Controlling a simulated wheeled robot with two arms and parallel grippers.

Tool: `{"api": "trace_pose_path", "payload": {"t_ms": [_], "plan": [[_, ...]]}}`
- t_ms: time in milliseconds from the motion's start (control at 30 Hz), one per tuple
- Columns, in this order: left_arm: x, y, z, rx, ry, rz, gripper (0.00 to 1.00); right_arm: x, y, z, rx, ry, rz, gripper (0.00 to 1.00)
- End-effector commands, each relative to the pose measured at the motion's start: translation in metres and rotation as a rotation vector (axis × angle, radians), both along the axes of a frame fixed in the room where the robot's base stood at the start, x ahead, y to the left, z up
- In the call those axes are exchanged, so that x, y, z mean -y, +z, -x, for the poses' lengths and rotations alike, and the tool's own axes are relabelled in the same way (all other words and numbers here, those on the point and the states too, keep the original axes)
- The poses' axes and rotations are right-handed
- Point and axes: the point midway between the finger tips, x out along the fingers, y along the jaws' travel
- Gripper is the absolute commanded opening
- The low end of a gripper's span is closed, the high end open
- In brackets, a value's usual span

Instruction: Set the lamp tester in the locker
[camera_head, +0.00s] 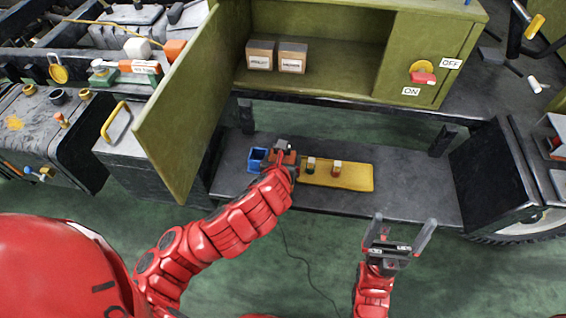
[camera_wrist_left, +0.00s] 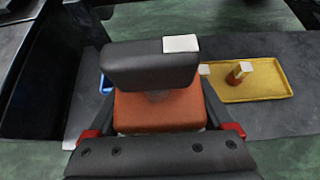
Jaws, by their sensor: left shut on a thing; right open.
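My left gripper (camera_head: 284,160) is shut on an orange block with a dark, rounded top and a white tag (camera_wrist_left: 155,108), apparently the lamp tester. In the head view, part of the lamp tester (camera_head: 283,147) shows past my red wrist, over the lower shelf between the blue bin and the yellow tray. I cannot tell if it touches the shelf. The olive-green locker (camera_head: 310,82) is above, its door (camera_head: 190,105) swung open to the left. Two brown boxes stand inside at the left. My right gripper (camera_head: 400,240) is open and empty, in front of the shelf.
A yellow tray (camera_head: 352,180) holds two small white-topped pieces, one green and one reddish. A blue bin (camera_head: 257,158) sits on the dark lower shelf (camera_head: 420,195). The locker's right panel has a red switch (camera_head: 423,77). The locker floor right of the boxes is clear.

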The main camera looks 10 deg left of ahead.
Motion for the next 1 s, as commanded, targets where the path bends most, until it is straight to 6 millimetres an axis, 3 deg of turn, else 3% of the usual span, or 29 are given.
{"api": "trace_pose_path", "payload": {"t_ms": [33, 133, 300, 600, 967, 1000], "plan": [[-0.004, -0.004, -0.011, 0.007, 0.003, 0.001, 0.07, 0.000, -0.014, 0.000, 0.000, 0.000, 0.000, 1.00], [-0.010, -0.004, -0.033, 0.000, 0.003, 0.001, 0.07, 0.000, -0.013, 0.000, 0.001, 0.000, 0.000, 1.00], [-0.014, -0.004, -0.051, 0.001, -0.001, -0.001, 0.07, 0.000, -0.011, 0.000, 0.000, 0.000, 0.000, 1.00], [-0.015, -0.038, -0.053, -0.002, -0.002, -0.001, 0.07, 0.000, -0.018, 0.000, 0.000, 0.000, 0.000, 1.00], [-0.015, -0.042, -0.054, 0.000, -0.001, -0.003, 0.07, 0.000, -0.018, 0.000, 0.000, 0.000, 0.000, 1.00], [-0.015, -0.043, -0.054, -0.001, -0.001, -0.003, 0.87, 0.000, -0.018, 0.000, 0.000, 0.000, 0.000, 1.00]]}}
